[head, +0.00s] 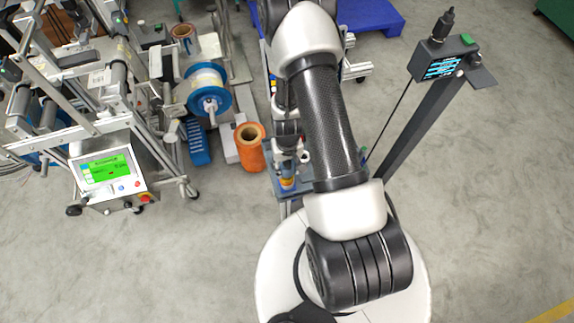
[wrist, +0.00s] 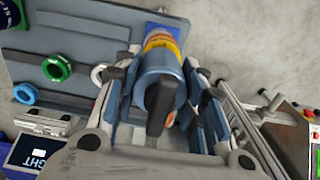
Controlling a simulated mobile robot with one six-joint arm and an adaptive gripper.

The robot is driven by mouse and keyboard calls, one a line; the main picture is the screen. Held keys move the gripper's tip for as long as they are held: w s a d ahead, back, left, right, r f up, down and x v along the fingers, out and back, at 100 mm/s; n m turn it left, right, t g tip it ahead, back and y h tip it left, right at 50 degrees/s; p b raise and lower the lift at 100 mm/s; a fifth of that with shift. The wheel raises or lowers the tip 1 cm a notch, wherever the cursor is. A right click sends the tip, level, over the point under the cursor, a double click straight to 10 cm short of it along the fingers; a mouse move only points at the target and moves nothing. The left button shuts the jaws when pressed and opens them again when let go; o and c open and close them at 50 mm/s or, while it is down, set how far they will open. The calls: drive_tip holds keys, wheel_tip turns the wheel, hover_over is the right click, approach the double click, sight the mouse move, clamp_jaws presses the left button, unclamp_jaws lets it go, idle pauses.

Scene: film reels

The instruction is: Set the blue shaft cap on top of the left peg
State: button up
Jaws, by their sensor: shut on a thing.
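In the wrist view my gripper (wrist: 163,105) is shut on the blue shaft cap (wrist: 158,66), a blue-grey round piece with a dark knob-like part. A yellow and orange round piece (wrist: 161,40) shows just beyond the cap, over a blue patch. I cannot tell whether the cap touches it. In the head view that yellow piece (head: 288,183) shows at the cart's front, with my gripper (head: 287,158) by it, partly behind my arm. I cannot make out the left peg for certain in either view.
A grey board (wrist: 90,40) holds a green ring (wrist: 57,68), a bright blue ring (wrist: 25,93) and a white ring (wrist: 98,73). A partly cut-off label (wrist: 38,152) reads "IGHT". An orange roll (head: 249,147) and a machine with a blue reel (head: 208,100) stand left.

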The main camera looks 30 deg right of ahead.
drive_tip(key=shift+f+b, duration=0.55)
drive_tip(key=shift+f, duration=0.1)
drive_tip(key=o, duration=1.3)
wheel_tip(320, 180, up, 12)
drive_tip(key=shift+r, duration=0.1)
